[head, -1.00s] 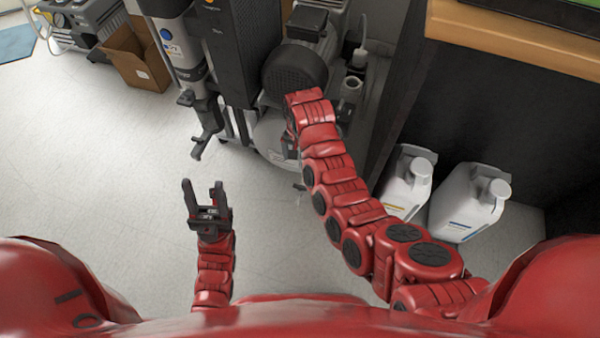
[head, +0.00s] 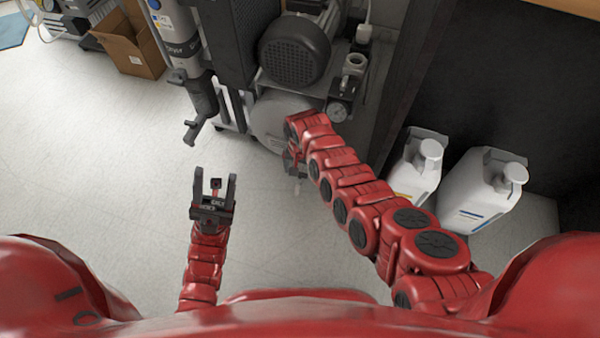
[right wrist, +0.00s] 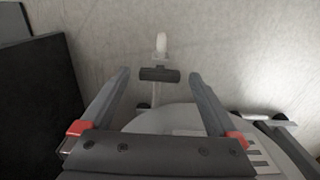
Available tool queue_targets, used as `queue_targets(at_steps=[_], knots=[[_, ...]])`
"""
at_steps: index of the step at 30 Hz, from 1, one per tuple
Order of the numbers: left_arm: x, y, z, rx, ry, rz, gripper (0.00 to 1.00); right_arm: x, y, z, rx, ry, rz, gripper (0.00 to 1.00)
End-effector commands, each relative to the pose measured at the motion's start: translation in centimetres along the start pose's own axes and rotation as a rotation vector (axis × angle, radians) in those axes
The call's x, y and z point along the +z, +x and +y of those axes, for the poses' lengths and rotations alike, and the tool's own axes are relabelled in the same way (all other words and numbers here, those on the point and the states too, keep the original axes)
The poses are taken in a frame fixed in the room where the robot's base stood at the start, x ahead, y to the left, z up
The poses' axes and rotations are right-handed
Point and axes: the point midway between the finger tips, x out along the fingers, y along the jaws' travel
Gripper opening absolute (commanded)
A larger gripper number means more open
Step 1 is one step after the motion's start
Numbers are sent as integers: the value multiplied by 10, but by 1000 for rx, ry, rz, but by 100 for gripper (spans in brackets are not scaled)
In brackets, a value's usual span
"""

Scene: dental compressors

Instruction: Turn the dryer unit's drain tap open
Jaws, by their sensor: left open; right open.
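A dark tap handle (right wrist: 160,74) with a pale spout (right wrist: 161,44) shows in the right wrist view, low by the pale tank (right wrist: 180,118). My right gripper (right wrist: 160,84) is open, with one finger on each side of the handle in that view; I see no clear contact. In the head view my right gripper (head: 296,168) points down beside the tank (head: 275,115), partly hidden by its own wrist. A pale tip (head: 297,187) shows below it. A grey column (head: 178,30), perhaps the dryer, has a dark tap-like fitting (head: 196,128) at its foot. My left gripper (head: 215,180) is open and empty over the floor.
The compressor motor (head: 295,50) and a pressure gauge (head: 338,111) sit above the tank. Two white canisters (head: 415,165) (head: 482,190) stand to the right by a dark cabinet. A cardboard box (head: 130,42) lies at the far left. The floor at left is clear.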

Motion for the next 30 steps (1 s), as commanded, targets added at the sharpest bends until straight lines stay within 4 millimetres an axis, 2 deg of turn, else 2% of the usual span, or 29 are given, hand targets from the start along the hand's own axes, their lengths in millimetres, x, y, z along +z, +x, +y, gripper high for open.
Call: queue_targets(at_steps=[8,11,23,30], knots=[[0,0,1,3,-1,-1,50,0,1,0,0,1,0,95],[0,0,1,3,-1,-1,50,0,1,0,0,0,0,81],[0,0,1,3,-1,-1,50,0,1,0,0,1,0,9],[0,1,0,1,-1,-1,50,0,0,0,0,-20,0,9]])
